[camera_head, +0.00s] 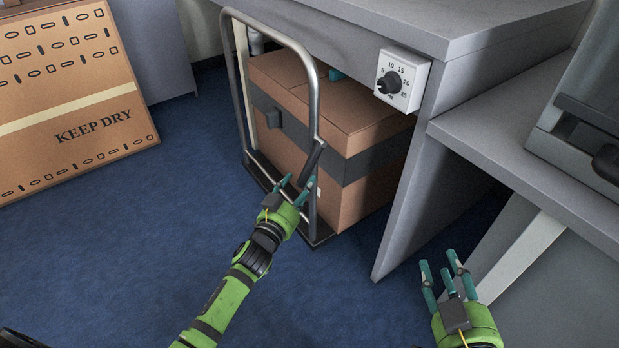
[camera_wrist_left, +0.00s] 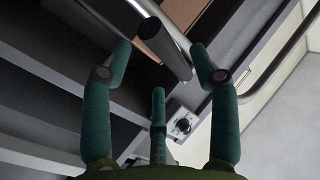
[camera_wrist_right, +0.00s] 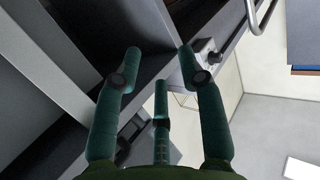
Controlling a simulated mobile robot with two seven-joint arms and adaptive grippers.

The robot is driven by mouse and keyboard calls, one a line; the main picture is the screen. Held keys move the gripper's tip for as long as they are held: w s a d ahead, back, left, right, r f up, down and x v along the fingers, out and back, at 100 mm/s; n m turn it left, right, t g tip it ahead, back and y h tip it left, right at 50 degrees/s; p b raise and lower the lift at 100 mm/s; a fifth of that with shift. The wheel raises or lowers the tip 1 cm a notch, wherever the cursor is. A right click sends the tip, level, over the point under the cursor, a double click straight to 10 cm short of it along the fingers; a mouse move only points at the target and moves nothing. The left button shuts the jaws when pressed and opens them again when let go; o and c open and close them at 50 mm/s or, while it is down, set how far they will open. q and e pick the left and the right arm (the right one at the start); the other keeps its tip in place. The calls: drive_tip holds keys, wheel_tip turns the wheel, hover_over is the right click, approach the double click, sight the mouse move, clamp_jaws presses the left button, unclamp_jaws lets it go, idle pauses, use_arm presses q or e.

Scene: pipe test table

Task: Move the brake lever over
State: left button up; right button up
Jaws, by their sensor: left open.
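The brake lever (camera_head: 312,163) is a dark bar that slants down from the right upright of the hand cart's metal handle (camera_head: 314,100). My left gripper (camera_head: 298,183) is open at the lever's lower end. In the left wrist view, the lever (camera_wrist_left: 168,42) reaches in between the spread fingertips of my left gripper (camera_wrist_left: 162,50). I cannot tell whether any finger touches it. My right gripper (camera_head: 440,262) is open and empty, low in front of the desk's right part, away from the lever.
A brown box with a grey band (camera_head: 370,130) stands on the cart, partly under the grey desk (camera_head: 470,25). A dial (camera_head: 393,84) is mounted on the desk front. A "KEEP DRY" carton (camera_head: 75,120) is at the left. The blue floor (camera_head: 180,210) between is clear.

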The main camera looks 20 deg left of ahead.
sight(306, 179)
use_arm(q)
drive_tip(key=w, duration=0.1)
drive_tip(key=w+b, duration=0.1)
drive_tip(key=w, duration=0.2)
drive_tip(key=shift+w+d+f, duration=0.1)
drive_tip(key=shift+w+d, duration=0.15)
drive_tip(key=shift+d, duration=0.1)
drive_tip(key=shift+w, duration=0.2)
use_arm(e)
wheel_tip(306, 179, up, 10)
drive_tip(key=s+a+n+t+y, duration=0.1)
drive_tip(key=a+t+y, duration=0.1)
drive_tip(key=t, duration=0.3)
drive_tip(key=shift+a+f+y, duration=0.25)
drive_tip(key=shift+a+y, duration=0.05)
drive_tip(key=shift+y, duration=0.3)
use_arm(q)
clamp_jaws()
